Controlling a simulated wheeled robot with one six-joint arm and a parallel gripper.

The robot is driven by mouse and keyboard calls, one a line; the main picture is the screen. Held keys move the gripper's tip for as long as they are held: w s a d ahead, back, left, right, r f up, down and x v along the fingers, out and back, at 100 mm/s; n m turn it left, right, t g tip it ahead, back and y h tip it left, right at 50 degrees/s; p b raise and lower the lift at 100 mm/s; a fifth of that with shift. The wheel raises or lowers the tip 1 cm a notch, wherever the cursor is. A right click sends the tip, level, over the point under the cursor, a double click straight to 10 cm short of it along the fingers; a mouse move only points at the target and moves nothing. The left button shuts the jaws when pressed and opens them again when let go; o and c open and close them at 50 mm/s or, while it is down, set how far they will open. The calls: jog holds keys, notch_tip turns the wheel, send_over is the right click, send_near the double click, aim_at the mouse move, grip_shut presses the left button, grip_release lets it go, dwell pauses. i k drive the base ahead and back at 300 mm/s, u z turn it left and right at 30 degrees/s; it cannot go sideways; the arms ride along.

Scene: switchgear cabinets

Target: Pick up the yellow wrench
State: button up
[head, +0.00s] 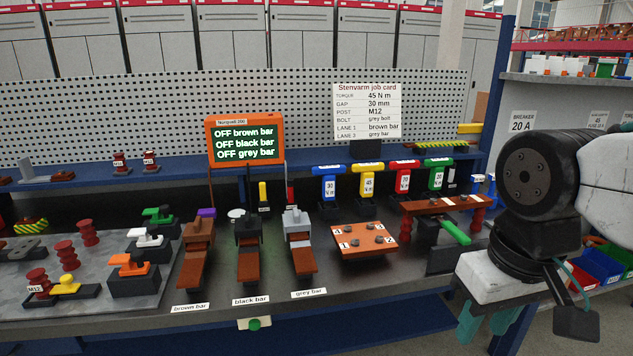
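The yellow wrench (367,180) is upright in a row of coloured wrenches at the back of the bench. It has a yellow top and a white label, and stands between the blue wrench (329,182) and the red wrench (404,177). The green wrench (437,173) is at the right end of the row. My gripper (487,321) is at the lower right, by the bench's front edge, pointing down. Its two teal fingers are apart with nothing seen between them. It is well away from the yellow wrench, nearer the camera.
A brown plate with bolts (364,240) lies in front of the wrenches. A raised brown bar on red posts (441,204) stands to its right, between my gripper and the row. An orange-framed display (245,140) and a job card (367,111) rise behind. Left are three bar stations.

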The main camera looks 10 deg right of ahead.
aim_at(367, 170)
jog(key=u, duration=0.15)
jog(key=i, duration=1.15)
jog(key=z, duration=0.5)
